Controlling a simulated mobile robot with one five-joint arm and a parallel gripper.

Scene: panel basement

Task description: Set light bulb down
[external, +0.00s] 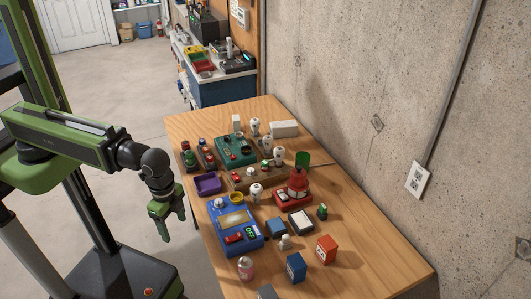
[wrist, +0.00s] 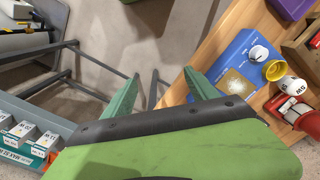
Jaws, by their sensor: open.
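My gripper (external: 174,226) hangs off the left edge of the table, pointing down. In the wrist view my gripper (wrist: 162,74) has its two green fingers apart, with only floor between them and nothing held. A white bulb-like piece (external: 256,192) stands upright beside the yellow ring of the blue tester box (external: 240,243). A white dome (external: 218,203) sits on the blue box and shows in the wrist view (wrist: 258,53). I cannot tell which one is the task's bulb.
The wall (external: 370,70) stands along the table's right side. The front right tabletop is mostly clear.

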